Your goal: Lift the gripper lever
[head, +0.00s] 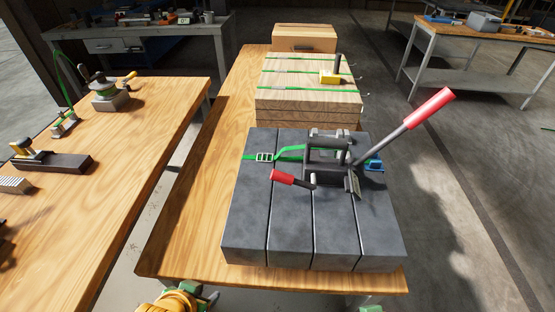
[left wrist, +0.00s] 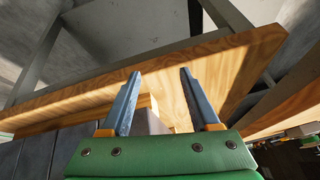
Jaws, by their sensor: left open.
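A dark metal strapping tool (head: 328,165) sits on top of a stack of dark grey slabs (head: 290,225). A long lever with a red grip (head: 430,108) rises from it to the upper right. A shorter lever with a red grip (head: 283,177) points left, low over the slabs. A green strap (head: 288,153) with a buckle runs into the tool. My left gripper's fingers (left wrist: 158,72) are apart and empty in the left wrist view, near the wooden table's edge. In the head view, only parts of my left arm show at the bottom edge, well below the tool. My right gripper is not seen.
The slabs rest on a wooden table (head: 190,225). Behind them stand strapped boards (head: 305,97) with a yellow-and-black tool (head: 332,76) on top, and a cardboard box (head: 304,38). A side bench (head: 120,150) at left holds other tools.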

